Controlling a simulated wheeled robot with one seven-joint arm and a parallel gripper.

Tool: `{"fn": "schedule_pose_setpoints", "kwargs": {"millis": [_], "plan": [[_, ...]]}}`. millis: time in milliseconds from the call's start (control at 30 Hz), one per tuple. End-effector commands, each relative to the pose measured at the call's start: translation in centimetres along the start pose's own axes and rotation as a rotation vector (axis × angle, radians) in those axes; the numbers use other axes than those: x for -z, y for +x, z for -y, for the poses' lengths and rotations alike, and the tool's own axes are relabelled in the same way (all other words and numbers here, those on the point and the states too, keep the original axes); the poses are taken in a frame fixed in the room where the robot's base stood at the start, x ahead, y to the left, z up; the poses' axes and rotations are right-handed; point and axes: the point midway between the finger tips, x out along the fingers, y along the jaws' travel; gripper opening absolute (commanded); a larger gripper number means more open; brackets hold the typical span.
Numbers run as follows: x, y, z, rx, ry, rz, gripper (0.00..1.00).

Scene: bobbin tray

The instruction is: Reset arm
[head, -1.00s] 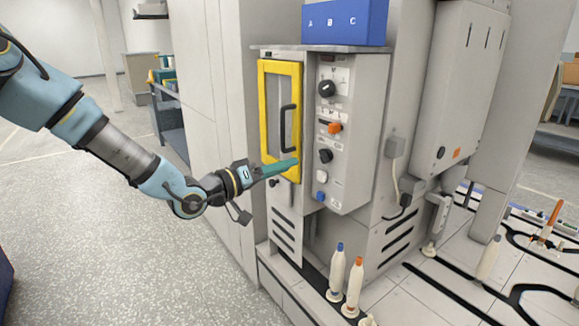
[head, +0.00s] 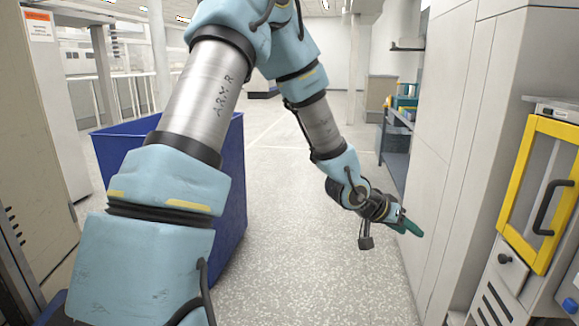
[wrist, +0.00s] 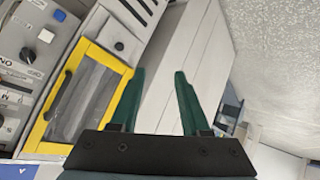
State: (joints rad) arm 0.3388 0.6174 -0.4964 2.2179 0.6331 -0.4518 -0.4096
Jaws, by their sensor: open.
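My gripper (head: 408,225) is at the end of my blue and grey arm, in front of the pale cabinet wall in the head view. In the wrist view, the two green fingers of my gripper (wrist: 156,100) stand apart with nothing between them. The yellow-framed door (head: 540,195) with a black handle is at the right of the head view, apart from my gripper. The door also shows in the wrist view (wrist: 90,52), left of the fingers, and it looks shut.
A large blue bin (head: 235,190) stands behind my arm at the left. A shelf unit (head: 395,140) stands farther back along the right wall. The speckled floor (head: 300,270) between bin and cabinet is clear. A control panel (wrist: 30,50) with knobs is beside the door.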

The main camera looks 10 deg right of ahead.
Motion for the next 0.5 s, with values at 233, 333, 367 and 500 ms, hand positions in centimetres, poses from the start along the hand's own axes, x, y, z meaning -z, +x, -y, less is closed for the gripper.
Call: {"fn": "schedule_pose_setpoints", "kwargs": {"millis": [233, 333, 367, 500], "plan": [[-2.4, -14.2, 11.7, 0.419, -0.122, 0.196, 0.46], [-4.4, -20.8, 14.3, 0.55, -0.219, 0.278, 0.46], [-5.1, -22.8, 14.8, 0.585, -0.254, 0.3, 0.46], [-8.5, -31.5, 15.2, 0.701, -0.433, 0.399, 0.46]]}}
